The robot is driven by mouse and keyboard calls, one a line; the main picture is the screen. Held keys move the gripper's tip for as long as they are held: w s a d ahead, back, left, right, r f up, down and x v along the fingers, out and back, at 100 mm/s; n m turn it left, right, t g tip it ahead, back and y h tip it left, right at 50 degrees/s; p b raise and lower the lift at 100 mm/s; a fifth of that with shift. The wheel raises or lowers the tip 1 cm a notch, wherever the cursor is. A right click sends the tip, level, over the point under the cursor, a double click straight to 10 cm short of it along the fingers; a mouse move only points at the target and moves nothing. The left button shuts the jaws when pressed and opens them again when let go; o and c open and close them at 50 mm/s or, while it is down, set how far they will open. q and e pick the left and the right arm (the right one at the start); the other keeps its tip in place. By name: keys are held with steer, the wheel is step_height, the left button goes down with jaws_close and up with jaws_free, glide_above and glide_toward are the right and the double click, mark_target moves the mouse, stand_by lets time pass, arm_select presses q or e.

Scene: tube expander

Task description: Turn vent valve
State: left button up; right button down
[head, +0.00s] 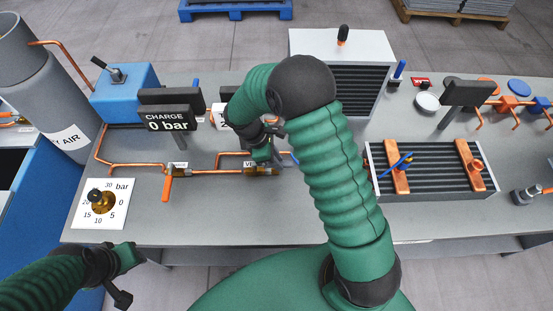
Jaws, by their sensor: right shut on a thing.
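The vent valve (262,171) is a small brass body on the copper pipe in the middle of the bench. Its label, partly hidden, shows the letters "VE". My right gripper (277,158) reaches down onto the valve from above and is shut on its handle. The handle is mostly hidden by the gripper and wrist, so its angle cannot be told. My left gripper (122,296) hangs low at the left, in front of the bench edge and away from the valve. Its fingers are too dark and small to read.
An orange-handled valve (167,188) stands left of the vent valve. A "CHARGE 0 bar" display (168,120) stands behind it. A black finned block (430,183) with orange clamps is at the right. The front middle bench is clear.

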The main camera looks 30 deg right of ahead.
steer(key=shift+s+m, duration=0.2)
steer(key=shift+m, duration=0.1)
steer(key=shift+s+a+r+m+g+y+p, duration=0.1)
steer(key=shift+s+a+m+g+y+p, duration=0.25)
steer(key=shift+m+p, duration=0.3)
steer(key=m, duration=0.1)
steer(key=s+a+m+p, duration=0.1)
steer(key=shift+s+m+g+y, duration=0.1)
steer(key=shift+m+g+y, duration=0.15)
steer(key=shift+m+g, duration=0.1)
steer(key=a+m, duration=0.1)
steer(key=s+m+y+p, duration=0.1)
steer(key=m, duration=0.1)
steer(key=a+m, duration=0.1)
steer(key=shift+s+a+g+y+p, duration=0.15)
steer(key=shift+a+g+y+p, duration=0.15)
steer(key=a+m+y, duration=0.1)
steer(key=m, duration=0.1)
steer(key=a+m+y+p, duration=0.1)
steer(key=a+m, duration=0.1)
steer(key=m, duration=0.1)
steer(key=shift+w+a+f+m+y+p, duration=0.15)
steer(key=shift+a+m+y, duration=0.25)
steer(key=shift+a+m, duration=0.55)
steer(key=shift+w+a+f+m+y+p, duration=0.15)
steer(key=shift+a+m+y, duration=0.3)
steer(key=shift+m, duration=0.9)
